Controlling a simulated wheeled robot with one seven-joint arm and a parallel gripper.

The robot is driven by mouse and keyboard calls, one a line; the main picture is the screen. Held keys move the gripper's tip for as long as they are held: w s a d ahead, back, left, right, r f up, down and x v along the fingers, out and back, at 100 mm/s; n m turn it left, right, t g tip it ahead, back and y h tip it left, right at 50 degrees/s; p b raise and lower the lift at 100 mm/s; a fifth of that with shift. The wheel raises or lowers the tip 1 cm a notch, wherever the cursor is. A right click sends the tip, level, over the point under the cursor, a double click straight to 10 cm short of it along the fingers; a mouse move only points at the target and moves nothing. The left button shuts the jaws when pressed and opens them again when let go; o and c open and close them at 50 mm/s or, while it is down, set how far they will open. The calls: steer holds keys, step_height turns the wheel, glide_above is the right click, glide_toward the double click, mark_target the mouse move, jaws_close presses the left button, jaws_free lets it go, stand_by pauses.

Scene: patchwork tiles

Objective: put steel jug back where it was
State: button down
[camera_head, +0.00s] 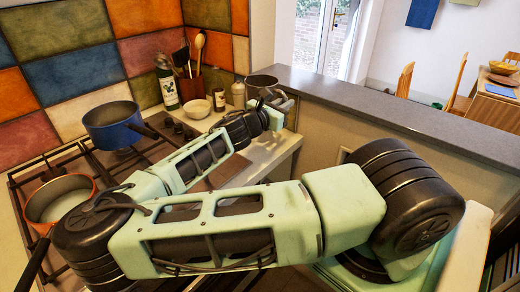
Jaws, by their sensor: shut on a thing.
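The steel jug (260,80) is a grey metal vessel with an open round top. It is near the back corner of the worktop, beside the grey ledge. My gripper (275,102) is at the jug's near side and shut on it. My gripper and wrist hide the jug's lower part, so I cannot tell whether its base touches the worktop (262,155).
Left of the jug stand a cream pot (238,94), a small jar (218,99), a white bowl (196,109), a utensil holder (191,88) and a bottle (167,90). A blue pot (112,128) and an orange pan (58,205) sit on the hob. The grey ledge (370,107) borders the right.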

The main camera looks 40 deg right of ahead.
steer(key=shift+w+r, duration=0.15)
steer(key=shift+w, duration=0.15)
steer(key=shift+w+f, duration=0.15)
steer(key=shift+f, duration=0.05)
steer(key=shift+f+p, duration=0.6)
steer(key=shift+f, duration=3.95)
steer(key=shift+f, duration=0.1)
steer(key=c, duration=1.5)
jaws_free()
steer(key=a+b, duration=0.1)
steer(key=a, duration=0.3)
steer(key=a+b, duration=0.1)
steer(key=a, duration=0.3)
steer(key=s+a+b, duration=0.1)
steer(key=a, duration=0.3)
